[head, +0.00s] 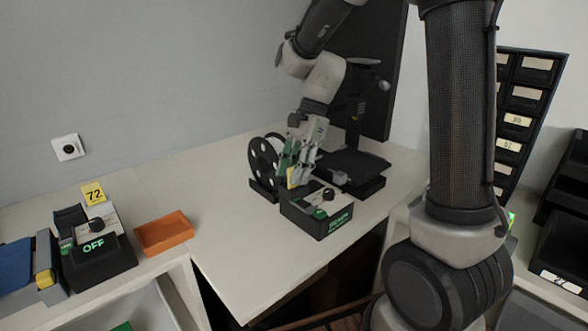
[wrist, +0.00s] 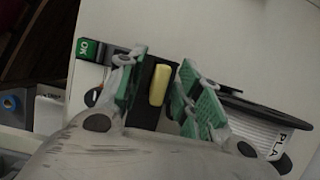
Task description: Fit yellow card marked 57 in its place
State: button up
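A small yellow piece (head: 292,178), which looks like the card, stands at the back left of a black box with green lettering (head: 318,222) on the white table. Its number cannot be read. In the wrist view the yellow piece (wrist: 159,85) shows nearly edge-on between my two fingers, with a visible gap on each side. My gripper (head: 303,178) is open around it, low over the box's back left. The fingers partly hide the card's lower end and the box top, so I cannot tell how deep the card sits.
A similar box marked OFF (head: 97,262) with a yellow card marked 72 (head: 93,193) stands at left, beside an orange tray (head: 164,233). A black spool (head: 264,160) and a black machine (head: 352,170) stand close behind my gripper. Labelled drawers (head: 520,110) are at right.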

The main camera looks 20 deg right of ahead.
jog(key=v, duration=1.2)
jog(key=s+d+n+t+h, duration=0.1)
jog(key=s+d+n+t, duration=0.1)
jog(key=s, duration=0.4)
jog(key=s+d+f+n+t+h, duration=0.1)
jog(key=s+d+n+t, duration=0.1)
jog(key=s+d+n, duration=0.3)
jog(key=s+d+n+t+h, duration=0.2)
jog(key=s+d+n, duration=0.1)
jog(key=s+n, duration=0.3)
jog(key=s, duration=0.2)
jog(key=shift+s+d+f+n, duration=0.2)
jog(key=shift+s+d+n, duration=0.1)
jog(key=shift+s+d, duration=0.1)
